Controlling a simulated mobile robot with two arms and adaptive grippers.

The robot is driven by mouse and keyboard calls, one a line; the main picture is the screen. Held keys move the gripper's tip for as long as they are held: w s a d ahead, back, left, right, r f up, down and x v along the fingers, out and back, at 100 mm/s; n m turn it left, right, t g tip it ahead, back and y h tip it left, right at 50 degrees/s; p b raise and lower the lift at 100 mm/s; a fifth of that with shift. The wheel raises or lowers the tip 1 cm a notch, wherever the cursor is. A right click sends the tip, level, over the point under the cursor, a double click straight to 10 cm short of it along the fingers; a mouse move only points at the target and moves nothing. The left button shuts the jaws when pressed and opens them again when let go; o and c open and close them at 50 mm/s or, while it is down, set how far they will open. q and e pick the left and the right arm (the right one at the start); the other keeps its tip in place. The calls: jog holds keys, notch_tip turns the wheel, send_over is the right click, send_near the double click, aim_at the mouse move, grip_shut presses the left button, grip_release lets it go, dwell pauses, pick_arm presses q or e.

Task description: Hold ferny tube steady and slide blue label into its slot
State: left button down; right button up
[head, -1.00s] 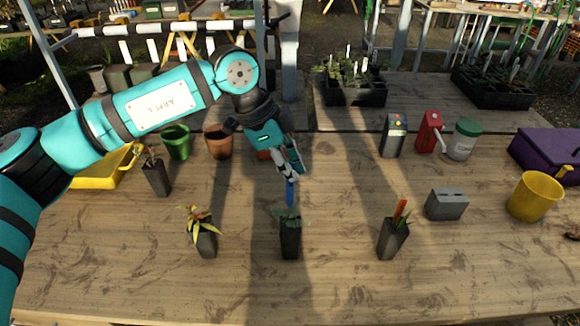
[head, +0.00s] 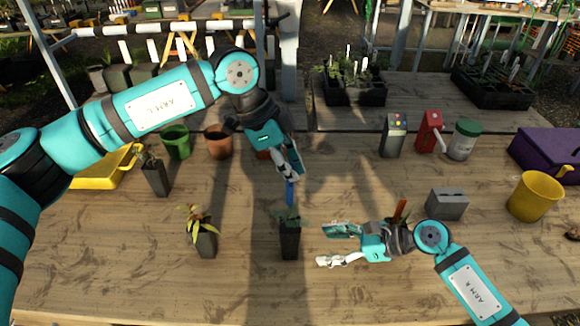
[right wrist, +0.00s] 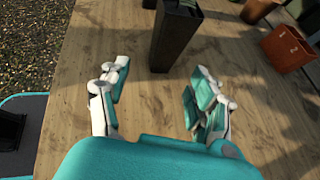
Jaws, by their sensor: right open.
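The ferny tube (head: 290,242) is a black, square, upright pot with blue-green leaves in the front middle of the table. My left gripper (head: 289,176) is shut on the blue label (head: 290,194) and holds it upright just above the leaves. The label's lower end meets the foliage; I cannot tell whether it touches the slot. My right gripper (head: 331,246) is open and empty, right of the ferny tube, fingers pointing at it. In the right wrist view the dark tube (right wrist: 176,38) stands ahead of the open fingers (right wrist: 160,78), apart from them.
A tube with a yellow-red plant (head: 206,242) stands to the left. A grey slotted block (head: 447,205) and yellow pot (head: 535,196) stand right. The front table is clear.

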aim_at(294, 245)
jog(key=shift+w, duration=0.25)
jog(key=shift+w+a+f, duration=0.1)
jog(key=shift+a+f, duration=0.05)
jog(key=shift+x, duration=4.65)
jog(key=c, duration=0.9)
jog(key=shift+o, duration=0.2)
pick_arm(q)
jog(key=m, duration=0.1)
jog(key=m+g, duration=0.1)
jog(key=m, duration=0.1)
jog(key=shift+d+f, duration=0.25)
jog(key=shift+f, duration=1.15)
